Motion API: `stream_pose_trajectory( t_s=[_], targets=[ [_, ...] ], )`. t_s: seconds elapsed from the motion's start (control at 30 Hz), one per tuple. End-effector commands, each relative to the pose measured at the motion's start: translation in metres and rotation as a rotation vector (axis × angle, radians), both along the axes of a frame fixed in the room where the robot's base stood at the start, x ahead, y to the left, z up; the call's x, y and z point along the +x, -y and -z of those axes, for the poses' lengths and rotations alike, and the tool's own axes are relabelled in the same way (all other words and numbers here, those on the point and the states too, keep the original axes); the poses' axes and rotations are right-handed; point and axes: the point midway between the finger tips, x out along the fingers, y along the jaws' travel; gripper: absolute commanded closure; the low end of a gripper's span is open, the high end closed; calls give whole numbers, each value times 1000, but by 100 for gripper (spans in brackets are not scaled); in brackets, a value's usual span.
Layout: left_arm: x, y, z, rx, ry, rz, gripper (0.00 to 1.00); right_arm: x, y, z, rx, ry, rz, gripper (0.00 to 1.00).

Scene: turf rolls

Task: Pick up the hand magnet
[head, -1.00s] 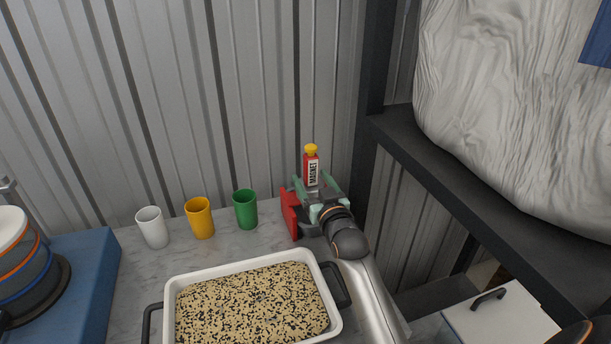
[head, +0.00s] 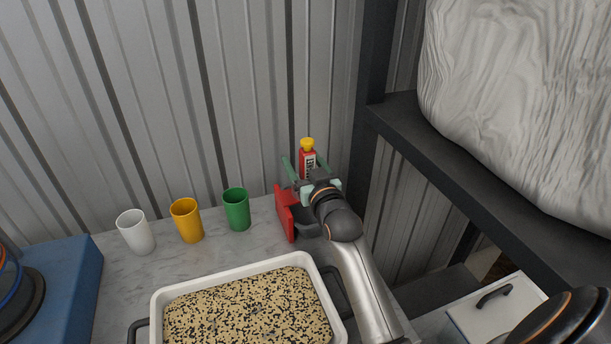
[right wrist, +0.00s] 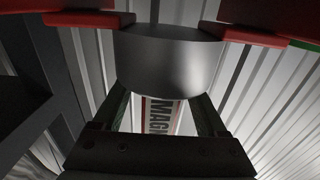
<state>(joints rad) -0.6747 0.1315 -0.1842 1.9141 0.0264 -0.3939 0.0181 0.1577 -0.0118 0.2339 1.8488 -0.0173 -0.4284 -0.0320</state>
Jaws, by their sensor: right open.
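The hand magnet (head: 308,162) stands upright near the corrugated wall, at the back right of the counter. It is red with a yellow top and a white label with dark letters. Part of that label (right wrist: 158,115) shows in the right wrist view, between the dark gripper parts. My right gripper (head: 311,158) is open, its green fingers spread to either side of the magnet in the head view. I cannot tell whether they touch it. The magnet's lower part is hidden behind the gripper. My left gripper is not in view.
A red block-like object (head: 285,213) stands close left of my right wrist. White (head: 136,232), yellow (head: 187,220) and green (head: 236,209) cups stand in a row farther left. A white tray (head: 157,312) of speckled material fills the front. A dark shelf (head: 440,150) juts out at right.

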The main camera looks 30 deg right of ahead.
Motion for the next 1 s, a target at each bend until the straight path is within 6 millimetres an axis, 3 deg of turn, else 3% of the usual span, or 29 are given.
stream_pose_trajectory(
  t_s=[0.07, 0.7, 1.0],
  targets=[
    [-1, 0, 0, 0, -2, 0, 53, 0, 0, 0, 0, 0, 0, 28],
    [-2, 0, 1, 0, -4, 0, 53, 0, 0, 0, 0, 0, 0, 100],
    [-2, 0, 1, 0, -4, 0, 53, 0, 0, 0, 0, 1, 0, 100]
  ],
)
